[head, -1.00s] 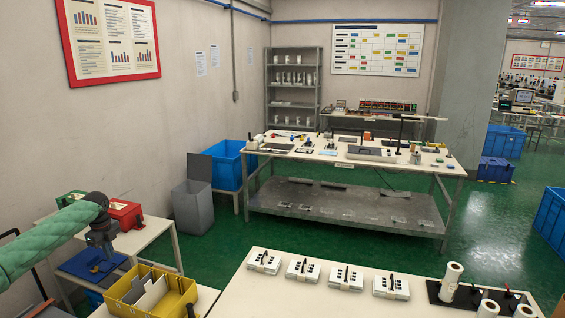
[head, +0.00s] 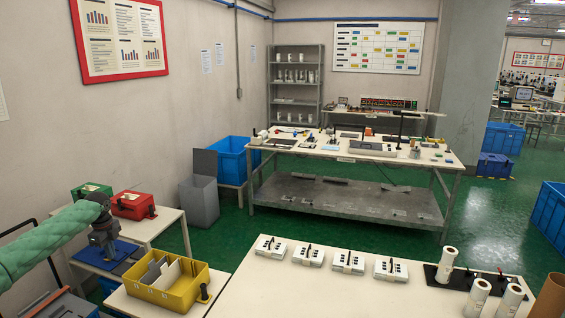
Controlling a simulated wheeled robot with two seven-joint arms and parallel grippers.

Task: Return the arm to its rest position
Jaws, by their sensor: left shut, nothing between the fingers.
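My left arm, in a green sleeve, reaches in from the left edge of the head view. My left gripper (head: 110,252) points down over the blue mat (head: 88,258) on the side table. It is shut with nothing between its fingers. It is left of the yellow bin (head: 190,293) and apart from it. I cannot tell whether the fingertips touch the mat. My right gripper is not in view.
A red box (head: 132,206) and a green box (head: 92,191) stand behind the gripper. The front table (head: 300,295) carries several white keypads (head: 308,256) and white rolls (head: 446,265). Green floor (head: 225,230) is clear between the tables.

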